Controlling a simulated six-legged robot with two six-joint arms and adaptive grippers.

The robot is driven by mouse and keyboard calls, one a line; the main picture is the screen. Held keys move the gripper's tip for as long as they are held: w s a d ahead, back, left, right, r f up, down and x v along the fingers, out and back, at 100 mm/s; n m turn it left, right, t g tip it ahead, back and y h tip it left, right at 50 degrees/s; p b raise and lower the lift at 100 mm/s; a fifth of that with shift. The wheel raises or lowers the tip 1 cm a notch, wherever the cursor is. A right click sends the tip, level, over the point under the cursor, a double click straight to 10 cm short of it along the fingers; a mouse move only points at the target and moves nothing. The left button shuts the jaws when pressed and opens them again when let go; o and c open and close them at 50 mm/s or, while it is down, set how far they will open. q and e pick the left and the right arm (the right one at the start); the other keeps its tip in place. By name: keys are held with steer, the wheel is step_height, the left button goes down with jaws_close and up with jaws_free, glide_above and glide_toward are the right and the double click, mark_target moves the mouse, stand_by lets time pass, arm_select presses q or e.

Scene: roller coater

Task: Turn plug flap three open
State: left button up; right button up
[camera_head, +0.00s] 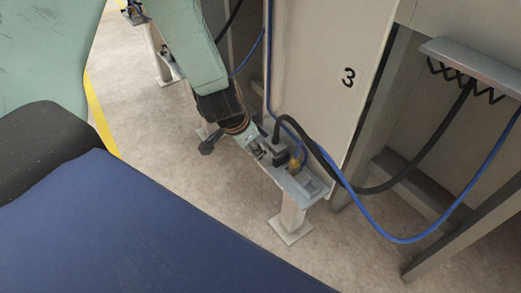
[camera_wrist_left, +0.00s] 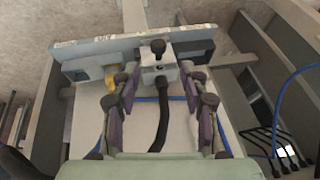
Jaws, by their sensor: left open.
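The stand with the plug bracket (camera_head: 315,188) is in front of the panel marked 3 (camera_head: 348,77). On it a grey plug housing (camera_head: 281,159) has a black cable leading out. In the left wrist view the housing (camera_wrist_left: 150,72) shows a dark round knob (camera_wrist_left: 158,46) on top. I cannot tell the flap from the housing, nor how far it is turned.
A yellow plug part (camera_head: 295,164) sits beside the housing. A black cable (camera_head: 385,188) and a blue cable (camera_head: 400,240) hang to the right, below a grey shelf (camera_head: 475,65). Another stand (camera_head: 160,55) is farther back. The floor in front is clear.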

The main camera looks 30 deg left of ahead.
arm_select(q)
steer(key=b+x, duration=0.6)
steer(key=x, duration=0.1)
steer(key=shift+f, duration=0.3)
steer(key=shift+d, duration=0.1)
steer(key=shift+c, duration=0.5)
steer(key=shift+c, duration=1.4)
jaws_close()
